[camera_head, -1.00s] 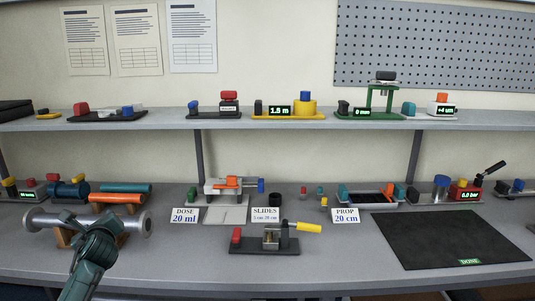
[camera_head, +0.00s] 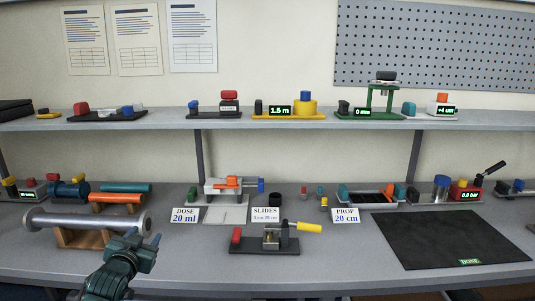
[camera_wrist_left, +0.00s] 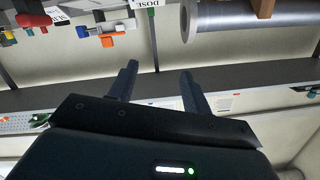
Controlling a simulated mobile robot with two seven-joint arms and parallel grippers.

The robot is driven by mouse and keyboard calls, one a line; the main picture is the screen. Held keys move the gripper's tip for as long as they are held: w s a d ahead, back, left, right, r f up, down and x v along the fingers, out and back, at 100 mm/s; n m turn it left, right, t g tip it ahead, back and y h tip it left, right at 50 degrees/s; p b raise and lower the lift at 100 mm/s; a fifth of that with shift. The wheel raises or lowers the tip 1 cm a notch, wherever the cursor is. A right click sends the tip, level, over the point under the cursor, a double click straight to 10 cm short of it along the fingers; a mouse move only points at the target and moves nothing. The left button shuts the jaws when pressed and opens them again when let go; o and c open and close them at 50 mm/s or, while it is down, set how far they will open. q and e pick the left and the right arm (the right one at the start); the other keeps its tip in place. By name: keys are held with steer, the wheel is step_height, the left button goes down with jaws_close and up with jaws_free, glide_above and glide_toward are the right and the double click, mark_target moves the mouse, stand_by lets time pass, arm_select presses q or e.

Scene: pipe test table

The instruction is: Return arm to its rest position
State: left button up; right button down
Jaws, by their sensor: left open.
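My left gripper (camera_head: 143,241) is at the lower left in the head view, in front of the table's near edge region and to the right of the grey flanged pipe. In the left wrist view its two dark fingers (camera_wrist_left: 158,85) are spread apart with nothing between them. The grey pipe (camera_head: 90,221) lies on a wooden cradle (camera_head: 85,239), apart from the gripper. The pipe also shows at the top right of the left wrist view (camera_wrist_left: 245,14). My right gripper is not in view.
A dark clamp fixture with a yellow handle (camera_head: 309,227) stands right of my left gripper. Behind are orange and teal cylinders (camera_head: 116,197), label cards (camera_head: 185,215) and a white device (camera_head: 228,187). A black mat (camera_head: 450,240) lies at right. A shelf (camera_head: 300,123) runs above the table.

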arm_select(q)
steer(key=s+d+f+g+h, duration=0.1)
steer(key=s+d+f, duration=0.4)
steer(key=s+f, duration=0.2)
steer(key=s+d+f+g+h, duration=0.1)
steer(key=s+d+f+g, duration=0.1)
steer(key=s+d+f, duration=0.4)
steer(key=s+d+f+g, duration=0.1)
steer(key=s+d+f, duration=0.1)
steer(key=s, duration=0.5)
steer(key=s+d+f+g+h, duration=0.1)
steer(key=s+d+f, duration=0.1)
steer(key=s, duration=0.6)
steer(key=s+d+f+h, duration=0.1)
steer(key=s+d+f, duration=0.1)
steer(key=s, duration=0.6)
steer(key=shift+d+f+g, duration=0.35)
steer(key=shift+d+g, duration=0.05)
